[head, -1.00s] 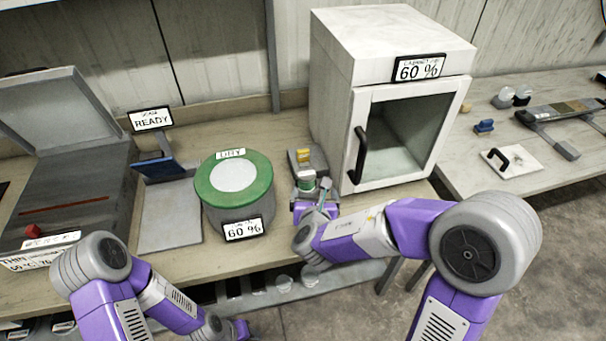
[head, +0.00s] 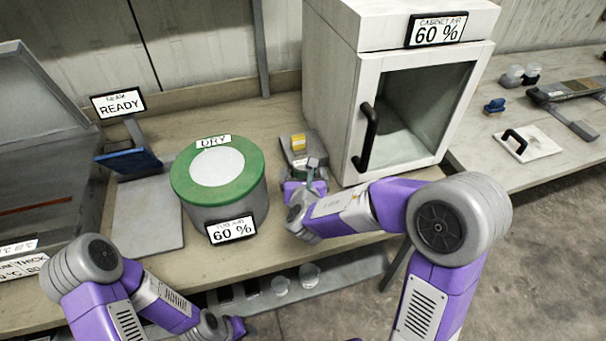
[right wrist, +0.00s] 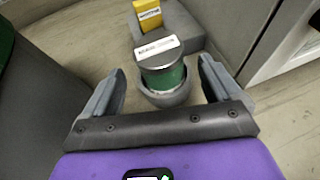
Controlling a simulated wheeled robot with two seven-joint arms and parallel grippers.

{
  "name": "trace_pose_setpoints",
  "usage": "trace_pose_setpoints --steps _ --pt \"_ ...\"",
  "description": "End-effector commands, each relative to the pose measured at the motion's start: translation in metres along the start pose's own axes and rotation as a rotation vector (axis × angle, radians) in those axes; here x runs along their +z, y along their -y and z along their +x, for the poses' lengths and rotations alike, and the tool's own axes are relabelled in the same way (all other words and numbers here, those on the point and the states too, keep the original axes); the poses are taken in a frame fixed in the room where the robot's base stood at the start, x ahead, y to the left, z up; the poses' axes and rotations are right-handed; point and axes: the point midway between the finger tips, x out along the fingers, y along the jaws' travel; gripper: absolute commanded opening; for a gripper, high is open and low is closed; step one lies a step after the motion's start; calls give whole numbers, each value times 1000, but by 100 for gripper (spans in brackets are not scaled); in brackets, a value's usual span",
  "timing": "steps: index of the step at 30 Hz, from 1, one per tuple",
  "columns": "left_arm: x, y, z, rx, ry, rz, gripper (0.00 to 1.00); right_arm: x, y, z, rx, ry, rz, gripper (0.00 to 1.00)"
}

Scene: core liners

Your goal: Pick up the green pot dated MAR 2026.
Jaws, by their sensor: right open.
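A green pot (right wrist: 170,78) with a grey lid and a white label stands upright in a round grey holder in the right wrist view. The print on its label is too small for me to read the date. My right gripper (right wrist: 160,88) is open, with one finger on each side of the pot and a gap to both. In the head view my right gripper (head: 306,180) is at the small grey stand, and it largely hides the pot. Of my left arm, only links and a bit of the wrist show at the lower left; its fingers cannot be made out.
A yellow block (right wrist: 148,14) sits on the grey stand behind the pot. A green-lidded drum (head: 225,195) stands to the left. A white cabinet (head: 335,110) with a black handle stands close on the right. A grey plate (head: 140,225) lies left of the drum.

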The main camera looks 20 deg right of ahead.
Motion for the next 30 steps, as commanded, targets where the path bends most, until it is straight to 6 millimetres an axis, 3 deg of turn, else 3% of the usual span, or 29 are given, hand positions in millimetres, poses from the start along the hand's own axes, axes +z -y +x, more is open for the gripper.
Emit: trace_pose_setpoints --steps 6,14,27,30 --pt "0 3 7 0 0 0 45 -2 1 29 -1 -2 1 92" --pt "0 2 7 0 0 0 45 -1 1 32 0 -1 0 92" --pt "0 3 7 0 0 0 45 -1 1 31 0 -1 0 26" --pt "0 3 7 0 0 0 45 -1 1 31 0 0 0 26"
